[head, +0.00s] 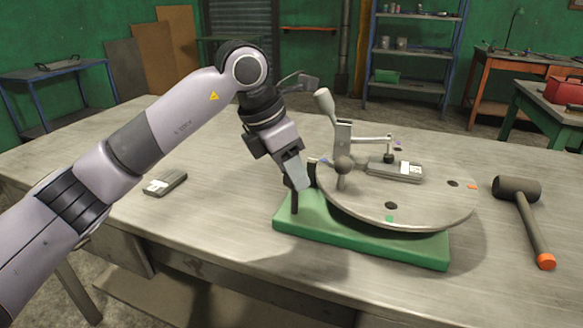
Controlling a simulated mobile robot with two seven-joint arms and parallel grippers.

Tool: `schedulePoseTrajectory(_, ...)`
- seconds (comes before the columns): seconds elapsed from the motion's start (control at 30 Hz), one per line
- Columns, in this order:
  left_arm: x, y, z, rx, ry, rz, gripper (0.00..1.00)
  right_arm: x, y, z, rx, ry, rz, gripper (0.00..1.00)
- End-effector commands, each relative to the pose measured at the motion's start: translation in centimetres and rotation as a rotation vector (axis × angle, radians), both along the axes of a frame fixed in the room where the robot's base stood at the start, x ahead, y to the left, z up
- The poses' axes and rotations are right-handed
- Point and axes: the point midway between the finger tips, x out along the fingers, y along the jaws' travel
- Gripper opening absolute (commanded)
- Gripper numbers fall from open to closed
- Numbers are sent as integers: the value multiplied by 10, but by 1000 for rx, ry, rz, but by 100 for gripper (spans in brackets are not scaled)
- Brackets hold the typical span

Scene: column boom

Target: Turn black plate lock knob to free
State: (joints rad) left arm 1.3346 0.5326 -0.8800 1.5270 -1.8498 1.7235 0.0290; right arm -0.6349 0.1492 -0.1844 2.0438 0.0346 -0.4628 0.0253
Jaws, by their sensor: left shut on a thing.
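A round grey plate (415,208) sits on a green base (365,244) on the table. The black plate lock knob (294,202) stands at the left corner of the base, beside the plate's rim. My left gripper (297,182) reaches down onto it with its fingers shut on the knob; the fingers hide much of its top, so its exact turn cannot be read. A clamp with a grey handle (325,104) stands on the plate, its arm reaching over a grey block (396,171) with a white label. My right gripper is not in view.
A second grey labelled block (165,183) lies on the table (110,160) at the left. A dark mallet (517,189) with an orange handle end lies at the right. The table front left of the base is clear. Shelves and benches stand behind.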

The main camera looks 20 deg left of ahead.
Motion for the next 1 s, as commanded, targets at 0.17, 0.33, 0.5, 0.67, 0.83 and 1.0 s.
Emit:
schedulePoseTrajectory(0.17,0,0,0,0,0,44,9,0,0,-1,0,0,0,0)
schedulePoseTrajectory(0.33,-1,-1,0,1,-1,140,9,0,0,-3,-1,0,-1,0)
schedulePoseTrajectory(0.5,-1,-2,0,1,-2,282,9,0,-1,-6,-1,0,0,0)
schedulePoseTrajectory(0.67,-2,-3,0,1,-3,434,9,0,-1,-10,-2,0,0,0)
schedulePoseTrajectory(0.83,-2,-4,-1,2,-3,595,9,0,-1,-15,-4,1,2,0)
schedulePoseTrajectory(1.0,-2,-5,-1,1,-3,757,9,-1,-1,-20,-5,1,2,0)
